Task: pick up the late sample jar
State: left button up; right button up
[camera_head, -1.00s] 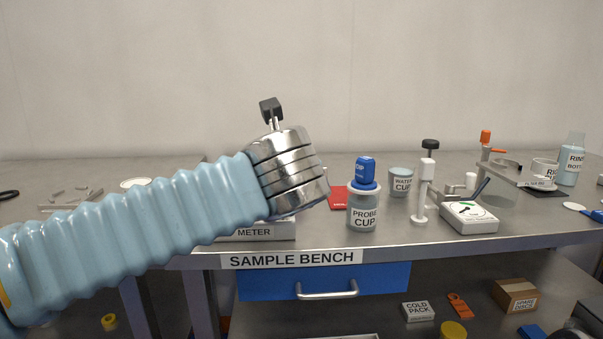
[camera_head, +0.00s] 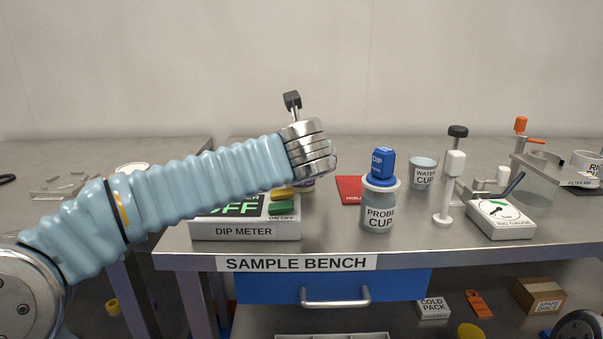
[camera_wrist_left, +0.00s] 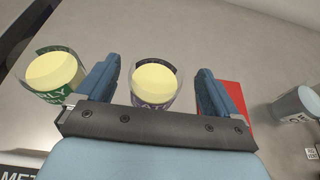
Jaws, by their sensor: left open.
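The late sample jar (camera_wrist_left: 153,86) has a pale yellow top and a purple label on which I read "ATE". In the left wrist view it stands between the two blue fingers of my left gripper (camera_wrist_left: 158,72), which is open, with a gap to each side. In the head view my metal wrist hides the fingers and most of the jars; a sliver of purple (camera_head: 307,184) shows under it. The early jar (camera_wrist_left: 55,74), with a green label and the same yellow top, stands just outside the left finger. My right gripper is not in view.
The dip meter (camera_head: 245,231) stands at the bench's front, below my left forearm. A red card (camera_head: 349,187) lies right of the jars, by the right finger. The probe cup (camera_head: 379,217), water cup (camera_head: 422,173) and rig gauge (camera_head: 500,220) stand farther right.

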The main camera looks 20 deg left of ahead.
pick_arm(q)
jog(key=x, duration=0.4)
jog(key=shift+a, duration=0.1)
jog(key=shift+s, duration=0.1)
jog(key=shift+c, duration=0.2)
jog(key=c, duration=0.9)
jog(key=shift+c, duration=1.1)
jog(key=shift+r, duration=0.15)
